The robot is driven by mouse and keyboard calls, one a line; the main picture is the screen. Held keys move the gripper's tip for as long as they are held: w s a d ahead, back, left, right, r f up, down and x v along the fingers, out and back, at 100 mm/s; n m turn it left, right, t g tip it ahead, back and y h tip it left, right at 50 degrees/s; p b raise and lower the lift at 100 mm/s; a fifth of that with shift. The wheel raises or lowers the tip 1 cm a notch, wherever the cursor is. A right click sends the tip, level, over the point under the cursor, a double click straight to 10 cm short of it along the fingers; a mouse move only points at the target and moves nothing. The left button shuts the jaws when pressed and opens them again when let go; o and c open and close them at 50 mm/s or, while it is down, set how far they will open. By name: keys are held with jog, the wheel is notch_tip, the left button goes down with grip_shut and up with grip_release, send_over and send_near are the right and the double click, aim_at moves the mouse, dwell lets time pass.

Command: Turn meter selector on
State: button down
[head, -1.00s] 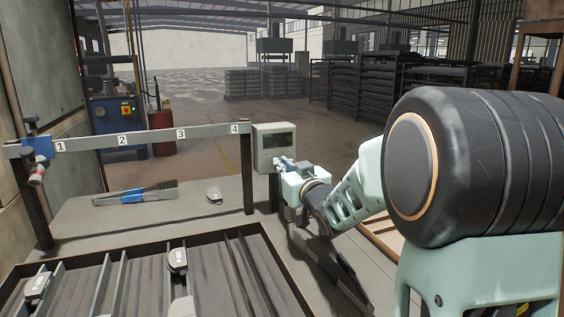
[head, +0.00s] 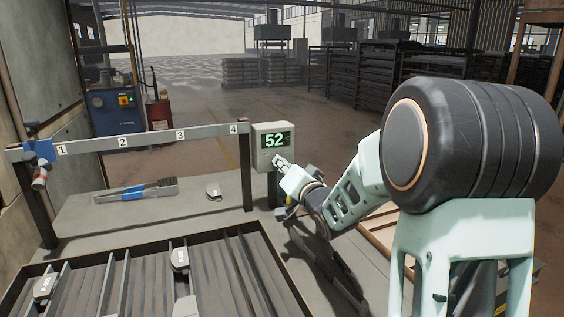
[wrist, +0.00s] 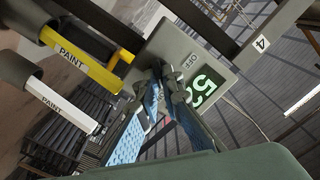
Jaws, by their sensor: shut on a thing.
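The grey meter box (head: 259,158) stands at the right end of the numbered rail, beside the label 4. Its display (head: 274,140) is lit and reads 52 in green. The wrist view shows the box (wrist: 167,43) tilted, with an OFF label and part of the green display (wrist: 205,88). My gripper (head: 281,162) is at the lower front of the box. In the wrist view my gripper (wrist: 164,78) has its fingers closed together on the selector, just beside the OFF label. The fingers hide most of the selector, so its exact pointing direction is not clear.
A rail (head: 150,137) with labels 1 to 4 runs left from the box. Blue-handled pliers-like tool (head: 140,189) and a small grey part (head: 213,191) lie on the bench. A slatted tray (head: 110,270) is in front. Yellow (wrist: 85,63) and white (wrist: 60,105) PAINT holders show in the wrist view.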

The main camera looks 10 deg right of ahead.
jog(key=shift+m, duration=0.3)
jog(key=c, duration=2.1)
grip_release()
jog(key=s+d, duration=0.2)
jog(key=s, duration=0.9)
jog(key=shift+s+d, duration=0.15)
jog(key=shift+s, duration=0.25)
